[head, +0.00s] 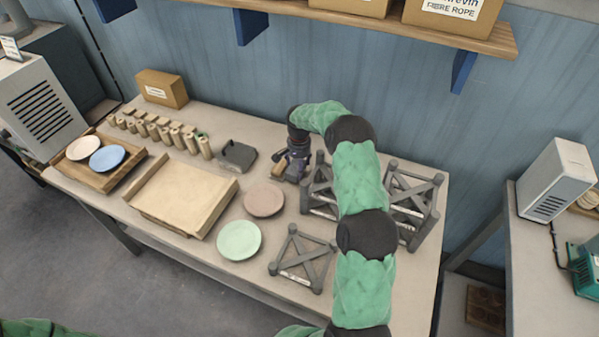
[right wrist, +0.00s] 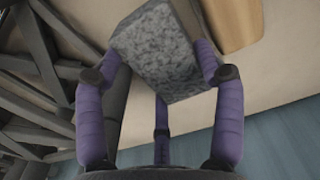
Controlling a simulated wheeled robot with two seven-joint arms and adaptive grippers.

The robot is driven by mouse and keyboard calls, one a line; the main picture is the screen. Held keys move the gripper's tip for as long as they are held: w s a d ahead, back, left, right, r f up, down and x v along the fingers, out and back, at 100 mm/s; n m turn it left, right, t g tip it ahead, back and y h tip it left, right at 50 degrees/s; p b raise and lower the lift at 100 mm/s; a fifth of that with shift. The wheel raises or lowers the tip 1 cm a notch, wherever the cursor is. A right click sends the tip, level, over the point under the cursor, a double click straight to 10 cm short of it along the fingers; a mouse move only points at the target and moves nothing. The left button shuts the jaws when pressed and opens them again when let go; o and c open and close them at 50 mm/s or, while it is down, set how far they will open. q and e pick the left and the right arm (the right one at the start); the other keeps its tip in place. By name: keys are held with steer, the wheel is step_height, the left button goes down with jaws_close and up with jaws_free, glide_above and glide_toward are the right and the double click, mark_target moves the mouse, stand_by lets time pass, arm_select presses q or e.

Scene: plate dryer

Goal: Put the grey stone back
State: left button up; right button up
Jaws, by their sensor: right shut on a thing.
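The grey stone (right wrist: 158,50) is a speckled block in the right wrist view. My right gripper (right wrist: 158,75) is shut on it, with purple fingers on either side and one behind it. In the head view my right gripper (head: 292,166) is low over the back of the table, just left of the dark racks. The stone cannot be made out there, and I cannot tell whether it touches the table. A tan wooden piece (right wrist: 230,22) lies close beside the stone in the wrist view. My left gripper is not in view.
Dark racks (head: 413,205) stand right of my gripper, partly behind my arm. A pink plate (head: 264,199), a green plate (head: 239,240) and a wooden tray (head: 186,195) are nearer the front. Several wooden pegs (head: 163,133) line the back left.

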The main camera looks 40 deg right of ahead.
steer(key=shift+d+f, duration=0.15)
steer(key=shift+f, duration=1.45)
steer(key=shift+b, duration=0.3)
steer(key=shift+f, duration=0.15)
steer(key=o, duration=0.7)
steer(key=shift+o, duration=0.2)
step_height(320, 180, up, 12)
steer(key=shift+s+r+p, duration=0.1)
steer(key=shift+r+p, duration=0.05)
steer(key=shift+p, duration=0.8)
